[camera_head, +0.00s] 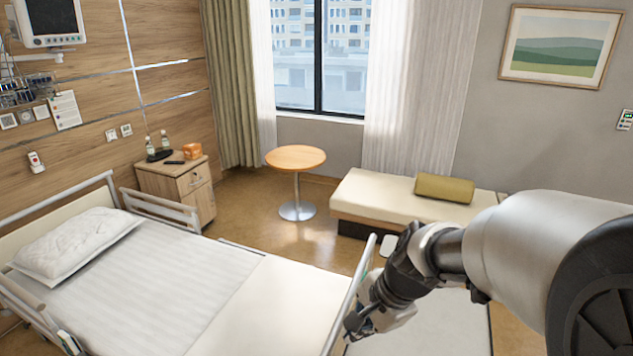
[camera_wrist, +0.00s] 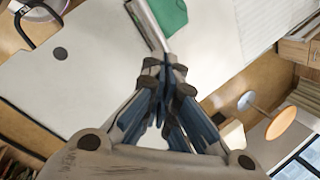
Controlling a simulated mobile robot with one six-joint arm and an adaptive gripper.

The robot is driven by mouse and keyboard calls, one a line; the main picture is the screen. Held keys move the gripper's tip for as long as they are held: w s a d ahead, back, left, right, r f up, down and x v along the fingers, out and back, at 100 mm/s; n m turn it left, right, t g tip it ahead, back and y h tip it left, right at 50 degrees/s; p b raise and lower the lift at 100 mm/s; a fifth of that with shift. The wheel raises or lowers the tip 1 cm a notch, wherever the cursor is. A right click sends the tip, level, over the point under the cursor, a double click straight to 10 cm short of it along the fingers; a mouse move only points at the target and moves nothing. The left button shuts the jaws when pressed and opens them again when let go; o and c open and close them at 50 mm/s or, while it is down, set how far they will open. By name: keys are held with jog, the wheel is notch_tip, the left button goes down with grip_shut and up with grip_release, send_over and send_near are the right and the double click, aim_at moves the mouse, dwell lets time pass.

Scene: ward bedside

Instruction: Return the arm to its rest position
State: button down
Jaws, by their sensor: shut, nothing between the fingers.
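My arm reaches in from the right edge of the head view. My gripper (camera_head: 354,324) points down and to the left beside the foot end of the bed (camera_head: 300,295). In the wrist view my gripper (camera_wrist: 165,72) has its fingers drawn together, with nothing between them. A pale rail passes just beyond the fingertips there; I cannot tell whether they touch it.
A pale flat surface (camera_head: 440,335) lies below my arm. A green item (camera_wrist: 172,14) shows in the wrist view. A bench (camera_head: 375,198) with an olive cushion (camera_head: 444,188), a round table (camera_head: 296,157) and a bedside cabinet (camera_head: 196,192) stand behind. Floor is clear between them.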

jog(key=s+d+n+t+h+b, duration=0.1)
jog(key=s+d+n+b, duration=0.2)
jog(key=s+n, duration=0.3)
jog(key=s+d+n+t+h+b, duration=0.1)
jog(key=s+n+b, duration=0.4)
jog(key=s, duration=0.8)
jog(key=shift+d+f+n+h+b, duration=0.35)
jog(key=shift+d+n+h, duration=0.35)
jog(key=shift+d+n, duration=0.3)
jog(key=shift+d, duration=0.1)
